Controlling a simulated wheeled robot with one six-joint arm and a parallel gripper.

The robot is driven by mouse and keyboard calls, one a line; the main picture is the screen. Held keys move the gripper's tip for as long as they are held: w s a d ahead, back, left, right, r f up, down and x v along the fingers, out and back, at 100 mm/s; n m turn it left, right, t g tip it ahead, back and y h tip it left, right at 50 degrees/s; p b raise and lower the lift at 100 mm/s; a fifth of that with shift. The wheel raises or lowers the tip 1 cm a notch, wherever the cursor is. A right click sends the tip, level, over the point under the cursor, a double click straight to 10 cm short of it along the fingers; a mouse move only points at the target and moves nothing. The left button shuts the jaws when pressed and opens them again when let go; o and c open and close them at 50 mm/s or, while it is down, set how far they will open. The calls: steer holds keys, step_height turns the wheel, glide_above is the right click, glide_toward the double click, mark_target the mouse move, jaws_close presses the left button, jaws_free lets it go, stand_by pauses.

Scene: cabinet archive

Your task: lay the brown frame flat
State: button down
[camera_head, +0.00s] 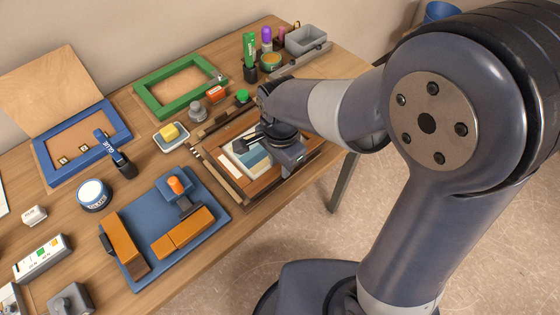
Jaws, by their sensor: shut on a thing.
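The brown frame (233,184) is at the right part of the table, near its front edge. Inside its outline shows a picture with white and blue-grey bands (250,157). My gripper (268,146) is over the frame area and is shut on the frame. The gripper and wrist cover part of the frame's far and right sides, and the grip itself is mostly hidden. I cannot tell how far the frame is tilted.
A green frame (152,101) and a blue frame (47,166) lie behind and left. A blue mat (196,236) with wooden blocks is in front left. A yellow sponge in a dish (171,135), small pots and a grey tray (306,39) stand nearby.

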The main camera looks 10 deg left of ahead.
steer(key=shift+f, duration=0.3)
steer(key=shift+f+b, duration=0.15)
steer(key=shift+b, duration=0.2)
steer(key=c, duration=1.1)
jaws_free()
steer(key=shift+r+p, duration=2.9)
steer(key=shift+r, duration=0.65)
